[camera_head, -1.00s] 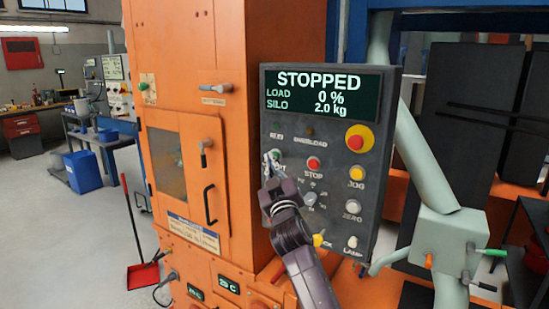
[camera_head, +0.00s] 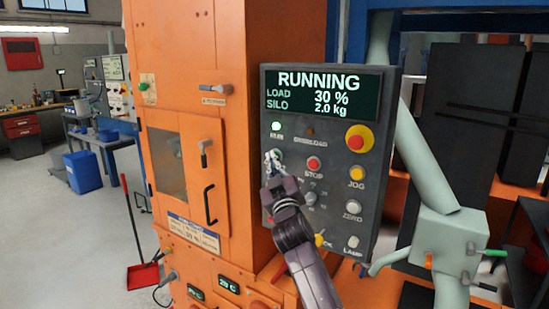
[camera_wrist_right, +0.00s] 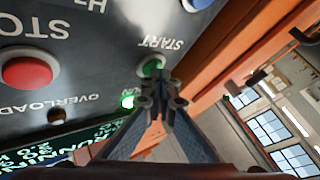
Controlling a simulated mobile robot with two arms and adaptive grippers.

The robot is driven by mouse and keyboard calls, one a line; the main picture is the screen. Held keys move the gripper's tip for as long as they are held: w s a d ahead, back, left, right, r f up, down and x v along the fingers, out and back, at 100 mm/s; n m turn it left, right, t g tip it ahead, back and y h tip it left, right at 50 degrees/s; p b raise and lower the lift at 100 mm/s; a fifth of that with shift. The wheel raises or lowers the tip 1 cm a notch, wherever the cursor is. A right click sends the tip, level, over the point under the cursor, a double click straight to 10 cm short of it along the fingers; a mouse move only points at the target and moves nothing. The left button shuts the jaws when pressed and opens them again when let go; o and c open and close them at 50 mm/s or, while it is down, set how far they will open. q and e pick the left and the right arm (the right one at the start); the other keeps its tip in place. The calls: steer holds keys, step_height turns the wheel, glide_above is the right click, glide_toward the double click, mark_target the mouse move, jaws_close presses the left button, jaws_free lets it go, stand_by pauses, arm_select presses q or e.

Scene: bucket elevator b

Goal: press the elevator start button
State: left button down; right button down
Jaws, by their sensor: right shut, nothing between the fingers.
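The dark control panel (camera_head: 335,225) is on the orange elevator's side. Its display (camera_head: 322,94) reads RUNNING, load 30 %, silo 2.0 kg, and the run lamp (camera_head: 276,127) glows green. My right gripper (camera_head: 270,156) is shut with its tips at the green start button, mostly hidden behind them in the head view. In the right wrist view the start button (camera_wrist_right: 152,66) shows just beyond the shut fingertips (camera_wrist_right: 158,92); I cannot tell whether they touch. The left gripper is not in view.
The red stop button (camera_head: 314,164) is right of my fingertips. A yellow jog button (camera_head: 357,175) and a red emergency knob (camera_head: 359,138) on yellow are further right.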

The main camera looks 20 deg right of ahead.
steer(key=shift+s+a, duration=0.5)
steer(key=shift+a, duration=0.15)
steer(key=shift+f, duration=0.1)
steer(key=s+a, duration=0.1)
steer(key=a, duration=0.1)
steer(key=s+a, duration=0.2)
stand_by(0.5)
stand_by(0.6)
